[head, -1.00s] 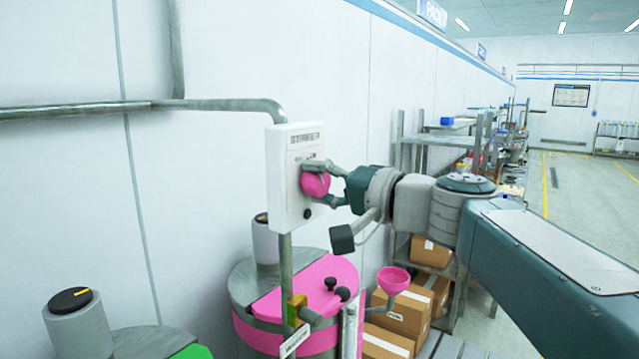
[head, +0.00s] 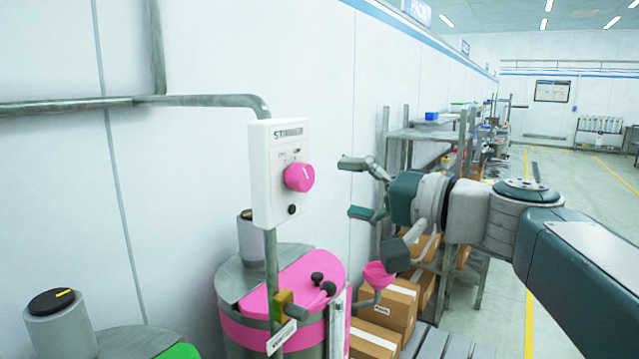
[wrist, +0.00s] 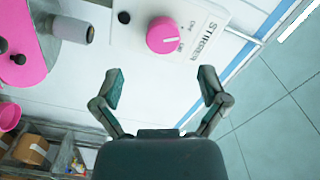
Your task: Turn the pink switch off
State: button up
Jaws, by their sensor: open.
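The pink switch (head: 299,177) is a round knob on the front of a white wall box (head: 262,200). In the wrist view the knob (wrist: 163,36) shows a white pointer line, with small ON and OFF labels beside it on the box; I cannot tell surely which label the line points to. My gripper (head: 352,188) is open and empty, to the right of the knob and apart from it. In the wrist view the two fingers (wrist: 160,88) are spread, with the knob beyond their tips. Nothing hides the knob.
A drum with a pink lid (head: 300,280) stands below the box, with a pink funnel (head: 378,274) beside it. Cardboard boxes (head: 388,309) and shelving (head: 432,135) stand behind my gripper. A grey pipe (head: 200,100) runs along the wall to the box.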

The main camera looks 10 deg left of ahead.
jog(key=v, duration=0.4)
jog(key=shift+f, duration=0.1)
jog(key=s+d+f+g+h, duration=0.15)
jog(key=s+f+h, duration=0.25)
jog(key=f, duration=0.5)
jog(key=s+d+f+t+h, duration=0.1)
jog(key=s+d+f+h, duration=0.25)
jog(key=f, duration=0.45)
jog(key=s+d+f+h, duration=0.4)
jog(key=d+f, duration=0.1)
jog(key=f, duration=0.1)
jog(key=s+d+f+h, duration=0.3)
jog(key=d+f+h, duration=0.2)
jog(key=d+f, duration=0.1)
jog(key=shift+s+d+f+g, duration=0.25)
jog(key=shift+s+f+g, duration=0.15)
jog(key=shift+f, duration=0.35)
